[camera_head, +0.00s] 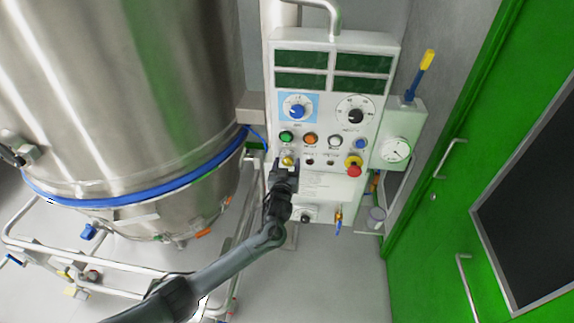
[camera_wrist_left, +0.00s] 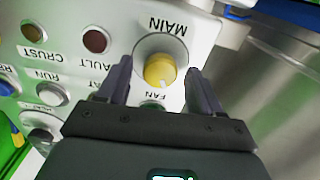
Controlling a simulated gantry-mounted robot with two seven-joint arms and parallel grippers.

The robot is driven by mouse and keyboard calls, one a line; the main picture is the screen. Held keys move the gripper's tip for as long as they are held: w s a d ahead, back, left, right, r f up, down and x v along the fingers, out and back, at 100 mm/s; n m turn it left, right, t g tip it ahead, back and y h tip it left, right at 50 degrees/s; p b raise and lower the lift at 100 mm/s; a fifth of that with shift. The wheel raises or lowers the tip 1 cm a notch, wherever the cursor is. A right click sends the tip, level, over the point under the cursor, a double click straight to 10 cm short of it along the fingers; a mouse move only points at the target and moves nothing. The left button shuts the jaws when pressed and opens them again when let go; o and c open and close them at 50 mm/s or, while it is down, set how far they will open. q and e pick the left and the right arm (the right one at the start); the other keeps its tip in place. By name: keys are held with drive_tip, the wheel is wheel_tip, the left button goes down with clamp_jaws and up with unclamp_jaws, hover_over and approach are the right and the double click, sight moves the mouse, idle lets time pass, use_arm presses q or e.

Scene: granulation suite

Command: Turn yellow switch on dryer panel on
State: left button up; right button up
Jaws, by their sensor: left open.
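The dryer panel (camera_head: 320,180) is a white control box on the wall beside the steel vessel. Its yellow switch (camera_head: 288,160) is a round knob on a silver collar at the lower left. In the left wrist view the yellow switch (camera_wrist_left: 158,71) sits under the label MAIN, which appears upside down, with a pale mark near its lower edge. My left gripper (camera_head: 286,166) is just in front of it. In the wrist view, the open fingers of my left gripper (camera_wrist_left: 160,74) stand on either side of the knob, with gaps visible. My right gripper is out of view.
Above the switch are a green button (camera_head: 287,136), an orange button (camera_head: 310,139) and a blue dial (camera_head: 297,110). A red emergency knob (camera_head: 354,168) sits to the right. The steel vessel (camera_head: 130,90) and its tube frame stand left. A green door (camera_head: 460,190) is at right.

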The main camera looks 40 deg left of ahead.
use_arm(q)
drive_tip(key=shift+c, duration=0.2)
drive_tip(key=c, duration=1)
drive_tip(key=shift+c, duration=0.2)
drive_tip(key=shift+w+m, duration=0.1)
drive_tip(key=shift+m, duration=0.3)
drive_tip(key=shift+r+m+p, duration=0.1)
drive_tip(key=shift+m+p, duration=0.6)
drive_tip(key=shift+m, duration=0.3)
drive_tip(key=m+p, duration=0.1)
drive_tip(key=m, duration=0.2)
drive_tip(key=shift+m, duration=0.3)
drive_tip(key=m+p, duration=0.2)
drive_tip(key=m, duration=0.1)
drive_tip(key=shift+m, duration=1.2)
